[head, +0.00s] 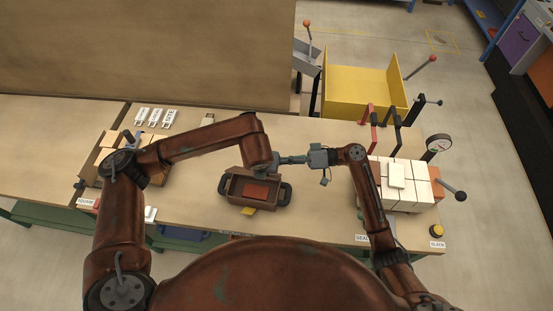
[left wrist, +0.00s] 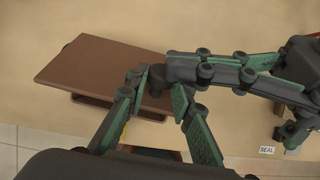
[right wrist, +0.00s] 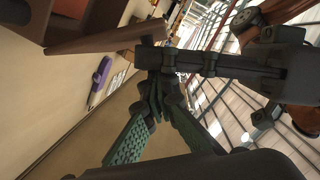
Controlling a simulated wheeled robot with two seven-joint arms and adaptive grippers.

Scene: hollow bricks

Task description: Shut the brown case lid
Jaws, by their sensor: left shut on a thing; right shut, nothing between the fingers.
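The brown case (head: 250,204) stands open on the bench, with a reddish inside and dark side handles. Its lid stands raised at the far side, mostly behind my left arm in the head view. The lid (left wrist: 95,68) shows as a flat brown panel in the left wrist view and nearly edge-on in the right wrist view (right wrist: 105,39). My left gripper (left wrist: 158,88) is shut on the lid's edge. My right gripper (head: 284,161) is shut and empty, its tips (right wrist: 157,95) close beside the lid and the left fingers; contact is unclear.
White bricks (head: 405,181) are stacked at the right, beside a gauge (head: 439,143) and levers. Tan blocks (head: 157,172) and white tags (head: 155,117) lie at the left. A yellow bin (head: 365,90) stands behind the bench. The bench (head: 315,215) is clear right of the case.

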